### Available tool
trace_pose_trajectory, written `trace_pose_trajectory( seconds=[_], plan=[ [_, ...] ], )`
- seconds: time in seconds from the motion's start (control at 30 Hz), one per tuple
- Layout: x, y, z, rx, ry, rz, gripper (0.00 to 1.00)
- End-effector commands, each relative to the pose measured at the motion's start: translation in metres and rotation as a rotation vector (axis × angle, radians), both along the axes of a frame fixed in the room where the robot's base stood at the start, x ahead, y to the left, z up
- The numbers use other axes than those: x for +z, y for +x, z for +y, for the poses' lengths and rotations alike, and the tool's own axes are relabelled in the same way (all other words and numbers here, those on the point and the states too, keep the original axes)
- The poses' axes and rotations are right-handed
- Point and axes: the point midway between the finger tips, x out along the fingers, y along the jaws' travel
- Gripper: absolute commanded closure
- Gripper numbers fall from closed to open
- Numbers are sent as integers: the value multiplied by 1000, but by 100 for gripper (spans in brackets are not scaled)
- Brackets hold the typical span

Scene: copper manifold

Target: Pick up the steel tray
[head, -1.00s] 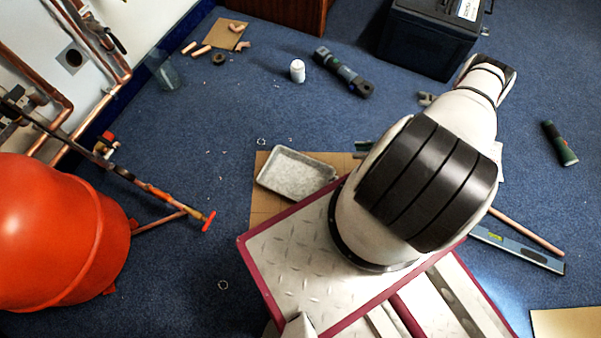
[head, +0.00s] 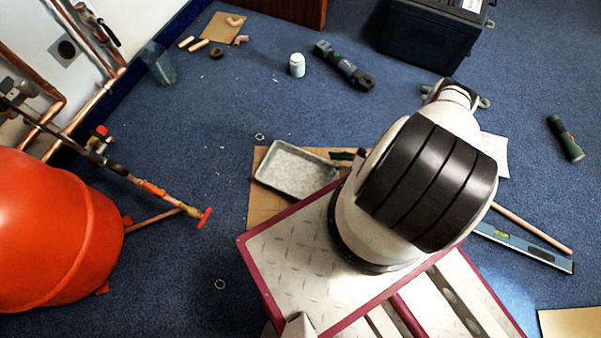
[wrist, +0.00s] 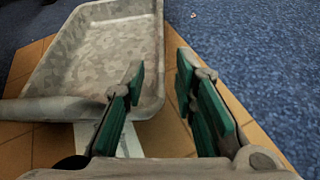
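The steel tray (head: 297,171) is a shallow, mottled grey, rounded rectangle lying on a cardboard sheet, just beyond my base in the head view. In the wrist view the tray (wrist: 95,55) fills the upper left. My gripper (wrist: 163,98) is open, with green-padded fingers. The left finger overlaps the tray's near right corner in the picture, and the right finger is over the cardboard to the right of its side wall. I cannot tell whether either finger touches the tray. In the head view my arm hides most of the gripper; a dark green bit shows near the tray's right end.
The cardboard (head: 264,206) lies on blue carpet. An orange vessel (head: 52,235) with copper pipework stands at left. A white bottle (head: 297,65), a dark tool (head: 344,67) and a black case (head: 432,40) are farther back. A level (head: 525,247) lies at right. Carpet left of the tray is mostly clear.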

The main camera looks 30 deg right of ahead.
Motion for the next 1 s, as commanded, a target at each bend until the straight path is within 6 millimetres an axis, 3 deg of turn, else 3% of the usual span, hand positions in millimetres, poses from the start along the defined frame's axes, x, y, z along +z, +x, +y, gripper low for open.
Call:
trace_pose_trajectory(
  seconds=[0.33,0.6,0.63,0.73,1.0],
  plan=[
    [-21,27,27,4,0,-1,74],
    [-22,33,30,0,-2,0,74],
    [-22,33,30,0,-2,0,76],
    [-22,33,30,0,-2,0,99],
    [-21,34,30,0,-1,-2,100]
  ],
)
